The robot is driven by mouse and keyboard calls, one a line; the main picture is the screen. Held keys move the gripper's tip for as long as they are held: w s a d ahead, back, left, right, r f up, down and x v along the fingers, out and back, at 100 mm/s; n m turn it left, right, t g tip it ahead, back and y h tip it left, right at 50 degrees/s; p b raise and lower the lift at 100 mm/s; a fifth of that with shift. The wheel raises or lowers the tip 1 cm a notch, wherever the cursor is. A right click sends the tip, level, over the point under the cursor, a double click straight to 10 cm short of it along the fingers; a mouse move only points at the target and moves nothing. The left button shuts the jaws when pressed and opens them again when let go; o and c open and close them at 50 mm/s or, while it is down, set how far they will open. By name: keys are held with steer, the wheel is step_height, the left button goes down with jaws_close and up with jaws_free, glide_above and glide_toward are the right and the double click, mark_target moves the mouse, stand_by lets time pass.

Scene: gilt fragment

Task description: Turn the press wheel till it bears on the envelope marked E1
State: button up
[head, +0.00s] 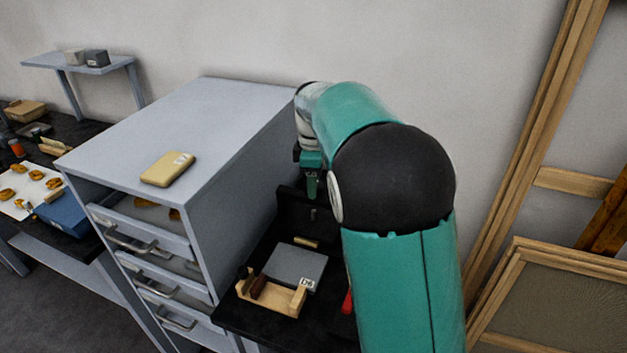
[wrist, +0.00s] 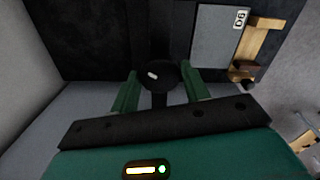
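My gripper (head: 312,190) points down beside the right side of the grey cabinet, partly hidden by my arm. In the wrist view its two green fingers (wrist: 158,72) stand apart. A dark round knob or hub with a pale mark (wrist: 163,78) shows between and beyond the fingertips; it may be part of the press wheel. I cannot tell whether the fingers touch it. A tan envelope-like packet (head: 165,170) with a white label lies on the cabinet top; the label is too small to read. No envelope marked E1 can be made out.
A grey slab (head: 295,266), its label looking like D6 or D8, lies by a wooden holder (head: 278,299) on the black bench. The grey cabinet (head: 215,115) has several drawers, some partly out. Wooden frames (head: 550,300) lean at the right.

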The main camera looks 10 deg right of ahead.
steer(key=c, duration=0.5)
steer(key=shift+o, duration=0.2)
steer(key=shift+m, duration=0.3)
